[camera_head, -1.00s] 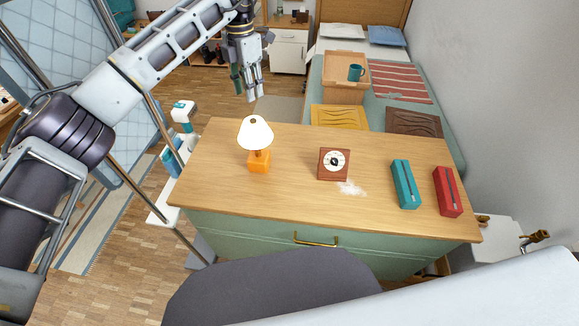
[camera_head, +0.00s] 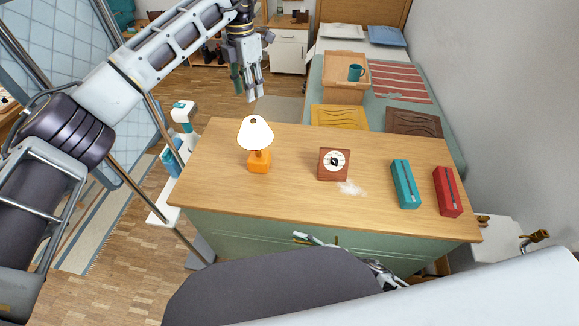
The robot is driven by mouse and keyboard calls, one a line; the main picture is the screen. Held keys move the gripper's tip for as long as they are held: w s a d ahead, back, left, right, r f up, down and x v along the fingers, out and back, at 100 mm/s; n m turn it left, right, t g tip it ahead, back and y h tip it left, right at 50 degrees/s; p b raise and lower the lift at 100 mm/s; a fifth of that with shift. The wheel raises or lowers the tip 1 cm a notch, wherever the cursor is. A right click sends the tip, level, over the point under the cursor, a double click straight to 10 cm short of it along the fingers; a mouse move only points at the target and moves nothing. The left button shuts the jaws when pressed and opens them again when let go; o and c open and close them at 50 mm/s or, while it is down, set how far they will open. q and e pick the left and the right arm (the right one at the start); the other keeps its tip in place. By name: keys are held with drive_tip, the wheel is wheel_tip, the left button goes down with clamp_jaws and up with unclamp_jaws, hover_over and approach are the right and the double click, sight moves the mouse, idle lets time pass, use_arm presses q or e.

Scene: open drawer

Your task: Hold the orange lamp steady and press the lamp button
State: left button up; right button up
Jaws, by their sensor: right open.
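The orange lamp (camera_head: 259,163) stands upright on the left part of the wooden dresser top (camera_head: 225,195). It has an orange base and a white cone shade (camera_head: 255,133). I cannot make out a button on it. My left gripper (camera_head: 250,88) hangs above and beyond the dresser's back edge, apart from the lamp; its finger opening is unclear. My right gripper (camera_head: 318,241) shows low in front of the dresser, near the drawer handle. It is open, and my own dark arm part hides much of it. Nothing touches the lamp.
A brown clock-like box (camera_head: 326,171) stands right of the lamp, with a white patch (camera_head: 352,188) beside it. A teal box (camera_head: 405,184) and a red box (camera_head: 447,191) stand farther right. The dresser top between lamp and clock is clear. A wall (camera_head: 490,110) rises at right.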

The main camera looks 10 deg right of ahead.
wheel_tip(320, 180, up, 4)
drive_tip(key=w+a+r, duration=0.1)
drive_tip(key=w, duration=0.1)
drive_tip(key=m+t+h, duration=0.4)
drive_tip(key=m+t, duration=0.1)
drive_tip(key=m, duration=0.6)
approach(257, 148)
wheel_tip(257, 148, up, 3)
drive_tip(key=w+d, duration=0.2)
drive_tip(key=shift+w+d+f+n+g+h, duration=0.15)
drive_tip(key=shift+f+n+g, duration=0.1)
drive_tip(key=shift+f+n, duration=0.8)
drive_tip(key=shift+w+d+f+n+g+h, duration=0.15)
drive_tip(key=shift+f+n+g, duration=0.15)
drive_tip(key=shift+f+n, duration=0.8)
drive_tip(key=shift+w+d+f+n+g+h, duration=0.2)
drive_tip(key=shift+f+n, duration=0.35)
drive_tip(key=shift+f, duration=0.95)
drive_tip(key=shift+x, duration=6.85)
drive_tip(key=shift+s+a, duration=0.1)
drive_tip(key=shift+a, duration=0.05)
